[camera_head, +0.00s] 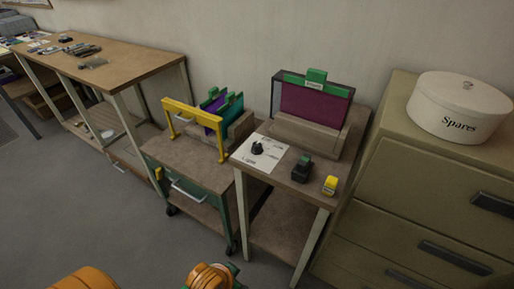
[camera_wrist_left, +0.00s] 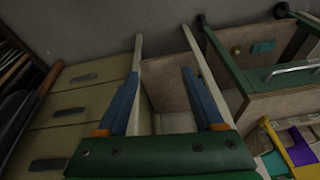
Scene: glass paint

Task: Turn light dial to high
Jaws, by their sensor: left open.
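The light dial is a small black knob (camera_head: 257,148) on a white card (camera_head: 258,154) with printing that reads "Light". It sits at the left of the top of a small wooden table (camera_head: 280,185). Its exact setting is too small to read. My left gripper (camera_wrist_left: 158,75) shows in the left wrist view with its two blue fingers spread wide and nothing between them. The dial does not show in that view, and the gripper is apart from it. My right gripper is not in view.
Right of the dial stand a black-green device (camera_head: 302,168) and a yellow item (camera_head: 330,185). A purple panel in a frame (camera_head: 313,104) stands behind. A green cart with a yellow rack (camera_head: 193,112) is left, drawers (camera_head: 440,185) right. Floor (camera_head: 70,215) in front is clear.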

